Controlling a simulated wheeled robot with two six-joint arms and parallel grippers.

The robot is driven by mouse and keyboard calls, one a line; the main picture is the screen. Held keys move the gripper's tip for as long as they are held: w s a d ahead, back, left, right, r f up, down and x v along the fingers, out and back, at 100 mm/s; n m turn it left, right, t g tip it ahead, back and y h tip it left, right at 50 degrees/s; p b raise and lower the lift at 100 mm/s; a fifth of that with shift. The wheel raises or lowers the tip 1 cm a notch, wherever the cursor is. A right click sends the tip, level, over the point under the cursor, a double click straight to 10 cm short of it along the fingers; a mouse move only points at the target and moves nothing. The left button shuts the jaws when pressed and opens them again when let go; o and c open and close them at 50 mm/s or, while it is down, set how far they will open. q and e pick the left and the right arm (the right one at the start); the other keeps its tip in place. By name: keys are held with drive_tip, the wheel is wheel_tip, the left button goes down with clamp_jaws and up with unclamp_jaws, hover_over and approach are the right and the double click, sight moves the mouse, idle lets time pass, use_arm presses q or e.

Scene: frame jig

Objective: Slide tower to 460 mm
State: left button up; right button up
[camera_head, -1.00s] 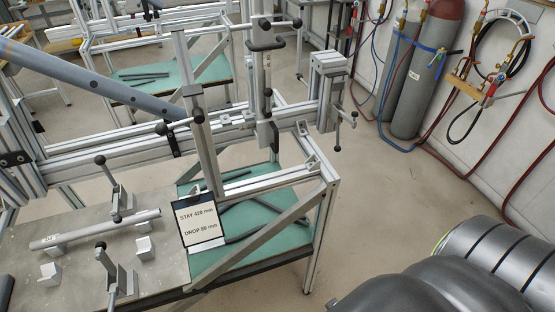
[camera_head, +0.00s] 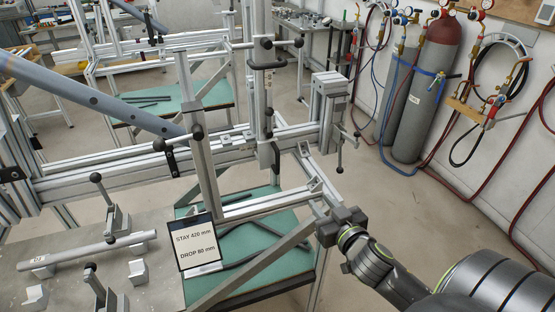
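The jig's tall aluminium tower (camera_head: 262,95) stands upright on the horizontal rail (camera_head: 95,172), with a dark handle (camera_head: 268,65) near its top. A shorter, slightly tilted post (camera_head: 203,165) stands left of it. Pale scale-like markings (camera_head: 232,138) show on the rail between them; I cannot read them. My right gripper (camera_head: 328,226) is at the jig's front right corner, below and right of the tower and apart from it. Its fingers are dark and too small to tell whether they are open. My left gripper is not in view.
A sign (camera_head: 195,243) reads "STAY 420 mm, DROP 80 mm". A tube (camera_head: 85,250) lies on the grey plate (camera_head: 160,275) beside clamps. A grey end block (camera_head: 328,105) stands right of the tower. Gas cylinders (camera_head: 425,95) stand by the wall. The floor between is clear.

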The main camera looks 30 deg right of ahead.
sight(277, 155)
drive_tip(key=shift+w+a+r+n+t+y+p, duration=0.1)
drive_tip(key=shift+w+r+n+t+y+p, duration=0.65)
drive_tip(key=shift+w, duration=2.45)
drive_tip(key=shift+w+a+r+m+g+y+p, duration=0.15)
drive_tip(key=shift+w+p, duration=1.25)
drive_tip(key=shift+w, duration=1.85)
drive_tip(key=shift+w+a+r+n+t+y+p, duration=0.15)
drive_tip(key=shift+w+r+t+y+p, duration=0.65)
drive_tip(key=shift+w, duration=2.4)
drive_tip(key=shift+d+f+g+h, duration=0.1)
drive_tip(key=shift+f+g+h, duration=0.15)
drive_tip(key=shift+g+h, duration=0.15)
clamp_jaws()
